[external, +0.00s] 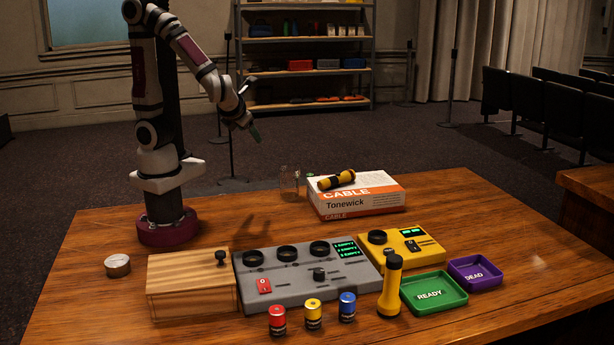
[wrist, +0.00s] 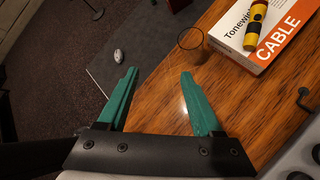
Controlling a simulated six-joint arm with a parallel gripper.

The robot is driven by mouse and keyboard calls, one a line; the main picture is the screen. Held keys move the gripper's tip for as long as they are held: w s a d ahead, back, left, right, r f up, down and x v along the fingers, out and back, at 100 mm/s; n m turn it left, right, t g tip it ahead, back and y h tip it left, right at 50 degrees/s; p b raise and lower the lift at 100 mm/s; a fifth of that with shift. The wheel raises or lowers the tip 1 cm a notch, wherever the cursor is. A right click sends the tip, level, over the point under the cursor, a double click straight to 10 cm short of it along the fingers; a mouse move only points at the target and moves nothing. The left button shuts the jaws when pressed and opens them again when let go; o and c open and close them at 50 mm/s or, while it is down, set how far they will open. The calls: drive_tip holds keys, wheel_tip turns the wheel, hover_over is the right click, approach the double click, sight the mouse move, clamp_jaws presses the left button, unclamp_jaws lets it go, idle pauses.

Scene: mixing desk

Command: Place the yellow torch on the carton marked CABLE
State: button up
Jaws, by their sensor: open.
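A yellow torch with black bands (external: 337,180) lies on its side on top of the white and orange carton marked CABLE (external: 372,199). In the wrist view this torch (wrist: 256,22) rests on the carton (wrist: 283,42) at the upper right. A second yellow torch (external: 390,290) stands upright at the front of the desk, beside the green tray. My gripper (external: 256,133) is raised behind the desk, left of the carton and apart from it. In the wrist view my gripper's green fingers (wrist: 160,73) are open with nothing between them.
A glass jar (external: 290,182) stands left of the carton. A grey panel (external: 300,283), a yellow device (external: 400,245), a wooden box (external: 190,285) and several coloured cells crowd the front. Green (external: 434,308) and purple (external: 474,286) trays stand at the right. The far-right desktop is clear.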

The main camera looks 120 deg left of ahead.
drive_tip(key=s+d+f+n+t+h, duration=0.1)
drive_tip(key=d+n+h, duration=0.6)
drive_tip(key=d+n, duration=0.8)
drive_tip(key=shift+s+d+f+t+h, duration=0.2)
drive_tip(key=shift+s+d+t+h, duration=0.3)
drive_tip(key=shift+t, duration=0.4)
